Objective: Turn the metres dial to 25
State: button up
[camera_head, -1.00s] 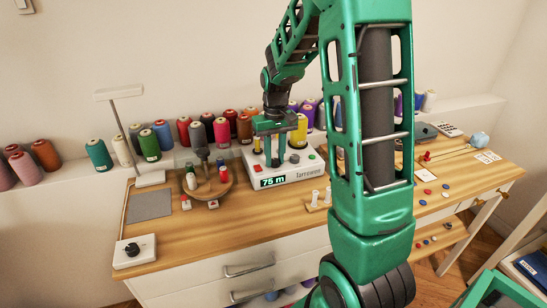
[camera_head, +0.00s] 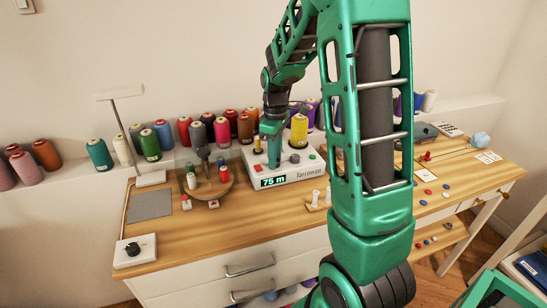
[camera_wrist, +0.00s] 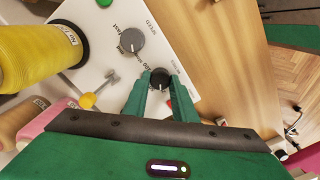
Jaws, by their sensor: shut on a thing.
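The white winding machine (camera_head: 309,172) stands on the table, with a green-lit display (camera_head: 272,181) reading "75 m". My gripper (camera_head: 273,165) reaches down over its front left part. In the wrist view, the fingertips of my gripper (camera_wrist: 158,88) are shut on a small black dial (camera_wrist: 160,78) with a light pointer mark, one finger on each side. Its printed scale is partly hidden by the fingers. A grey dial labelled SPEED (camera_wrist: 131,40) sits beside it, apart from the fingers. In the head view my gripper hides the black dial.
A yellow thread cone (camera_head: 299,131) stands on the machine, close to my gripper. A white box with a black knob (camera_head: 134,250) sits at the table's front left. The table in front is mostly clear.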

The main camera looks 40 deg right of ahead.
jog(key=shift+w+r+n, duration=0.1)
jog(key=shift+w+n, duration=0.1)
jog(key=shift+n, duration=0.2)
jog(key=o, duration=1)
jog(key=shift+o, duration=0.2)
jog(key=shift+s, duration=0.1)
notch_tip(320, 180, up, 11)
jog(key=shift+f, duration=0.2)
